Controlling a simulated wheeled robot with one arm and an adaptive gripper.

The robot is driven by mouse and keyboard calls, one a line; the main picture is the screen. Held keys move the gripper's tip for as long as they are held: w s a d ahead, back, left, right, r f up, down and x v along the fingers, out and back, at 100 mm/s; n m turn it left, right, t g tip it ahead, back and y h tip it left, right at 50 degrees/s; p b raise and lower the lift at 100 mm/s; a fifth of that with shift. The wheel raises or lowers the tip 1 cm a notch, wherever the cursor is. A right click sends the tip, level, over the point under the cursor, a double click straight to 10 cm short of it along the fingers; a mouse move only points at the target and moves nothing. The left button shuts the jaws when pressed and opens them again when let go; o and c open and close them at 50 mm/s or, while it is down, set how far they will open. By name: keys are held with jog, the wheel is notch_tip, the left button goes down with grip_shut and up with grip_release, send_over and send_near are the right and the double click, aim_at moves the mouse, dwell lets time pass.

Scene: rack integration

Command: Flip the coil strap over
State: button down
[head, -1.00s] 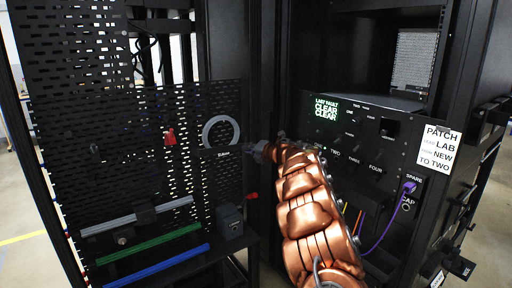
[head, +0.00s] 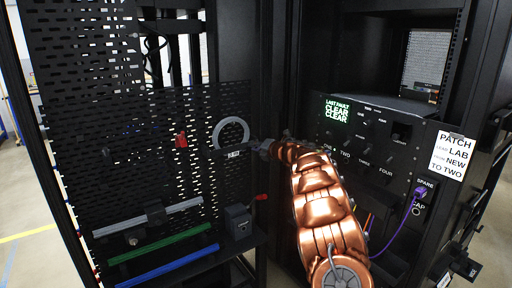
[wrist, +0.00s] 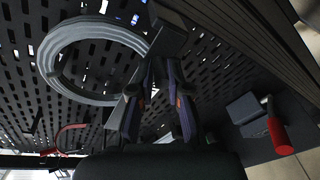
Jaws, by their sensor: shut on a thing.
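A grey coil of cable (head: 231,134) hangs on the black perforated panel; it also shows large at the upper left of the wrist view (wrist: 68,88). The dark coil strap (wrist: 168,40) lies across the coil's right side in the wrist view, with a wider block-like end at the top. My gripper (wrist: 158,98) is at the strap, right of and below the coil, with its fingers shut on it. In the head view my gripper (head: 266,147) is just right of the coil. The exact grip contact is dark and partly hidden by the fingers.
A dark box (head: 238,220) with a red-handled lever (head: 261,197) stands below on a shelf. A red piece (head: 181,140) sits on the panel left of the coil. Grey, green and blue bars lie lower left. A labelled control panel (head: 365,150) stands right of my arm.

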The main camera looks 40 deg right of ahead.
jog(key=shift+s+d, duration=0.15)
jog(key=shift+d, duration=0.1)
jog(key=c, duration=1.2)
grip_release()
jog(key=shift+d, duration=0.1)
jog(key=shift+c, duration=0.2)
jog(key=shift+o, duration=0.3)
jog(key=v, duration=1.1)
jog(key=shift+s, duration=0.35)
jog(key=shift+r, duration=0.1)
